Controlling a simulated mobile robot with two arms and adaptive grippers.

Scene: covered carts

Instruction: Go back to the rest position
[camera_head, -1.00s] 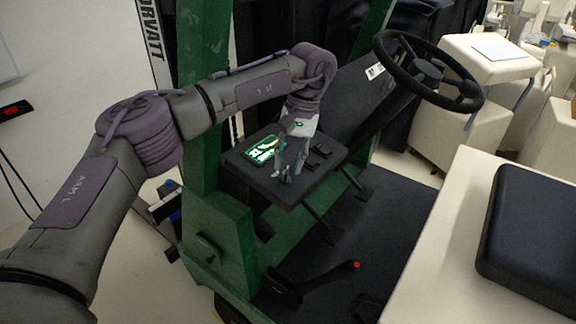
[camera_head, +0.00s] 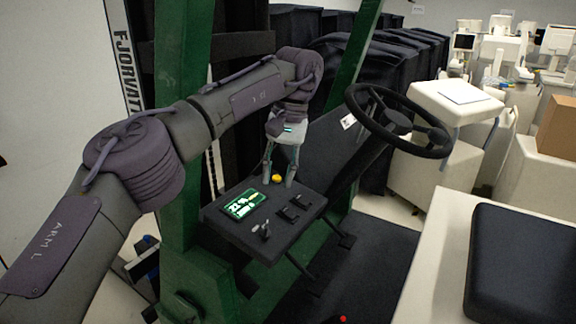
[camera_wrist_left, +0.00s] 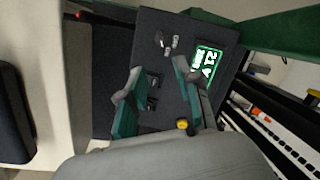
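My left gripper (camera_head: 278,181) hangs over the far edge of the black control panel (camera_head: 232,233), pointing down. It also shows in the left wrist view (camera_wrist_left: 156,72), where its two fingers are apart with nothing held between them. The panel carries a lit green display (camera_head: 243,204), dark levers (camera_head: 293,207), a grey key-like piece (camera_head: 262,230) and a yellow knob (camera_head: 278,178). The knob shows near the fingertips in the head view and beside one finger in the wrist view (camera_wrist_left: 182,124). My right gripper is in neither view.
A black steering wheel (camera_head: 398,121) stands right of the panel. Green frame posts (camera_head: 182,90) rise close to my left arm. A black seat (camera_head: 525,265) is at lower right. Covered carts (camera_head: 400,65) and pale machines (camera_head: 455,107) fill the background.

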